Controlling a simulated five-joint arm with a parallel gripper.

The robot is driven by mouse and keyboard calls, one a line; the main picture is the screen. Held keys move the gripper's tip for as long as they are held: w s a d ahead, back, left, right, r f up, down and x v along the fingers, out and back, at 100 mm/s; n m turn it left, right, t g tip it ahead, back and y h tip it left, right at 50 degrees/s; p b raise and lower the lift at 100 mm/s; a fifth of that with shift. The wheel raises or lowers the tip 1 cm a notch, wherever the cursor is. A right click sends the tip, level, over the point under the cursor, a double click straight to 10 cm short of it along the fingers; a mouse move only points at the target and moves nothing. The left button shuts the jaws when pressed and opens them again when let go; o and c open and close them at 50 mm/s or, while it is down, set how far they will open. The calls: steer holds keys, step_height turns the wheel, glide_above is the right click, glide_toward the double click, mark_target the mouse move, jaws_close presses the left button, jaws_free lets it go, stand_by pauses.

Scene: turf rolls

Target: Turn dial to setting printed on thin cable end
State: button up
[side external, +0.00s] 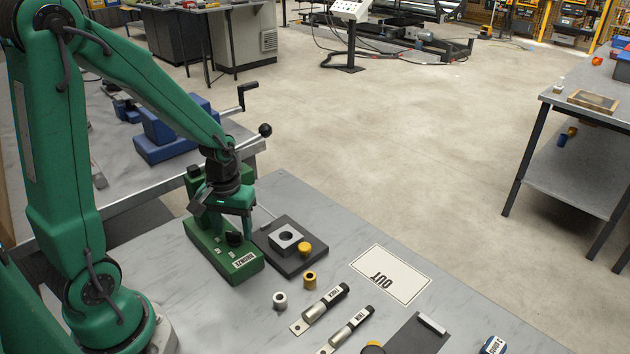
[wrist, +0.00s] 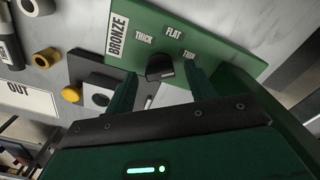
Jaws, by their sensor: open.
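A green box labelled BRONZE (side external: 222,252) carries a black dial knob (wrist: 160,67). In the wrist view its panel (wrist: 150,25) has the marks THICK, FLAT and THIN around the knob. My gripper (wrist: 162,80) is open, with one finger to each side of the knob; contact cannot be told. In the side view my gripper (side external: 236,218) is just above the box. Two metal cable ends with black sleeves and white labels, one farther back (side external: 322,306) and one nearer (side external: 350,328), lie on the table. Their label print is small and hard to read.
A dark fixture (side external: 292,262) with a holed grey block and yellow button stands beside the box. A bronze ring (side external: 310,280) and a grey ring (side external: 280,300) stand nearby. The white OUT mat (side external: 410,282) is empty. A dark plate (side external: 415,338) lies at the front.

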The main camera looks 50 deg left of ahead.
mark_target(233, 234)
steer(key=shift+r, duration=3.7)
steer(key=shift+r, duration=0.1)
steer(key=s+d+r+m+t, duration=0.4)
steer(key=s+d+r+m, duration=0.1)
steer(key=r, duration=0.5)
steer(key=shift+d+m+t, duration=0.4)
steer(key=shift+d, duration=0.4)
steer(key=shift+o, duration=0.3)
steer(key=shift+s+d+r+m+t, duration=0.4)
steer(key=shift+s+d+r+m, duration=0.1)
steer(key=shift+s+r, duration=0.15)
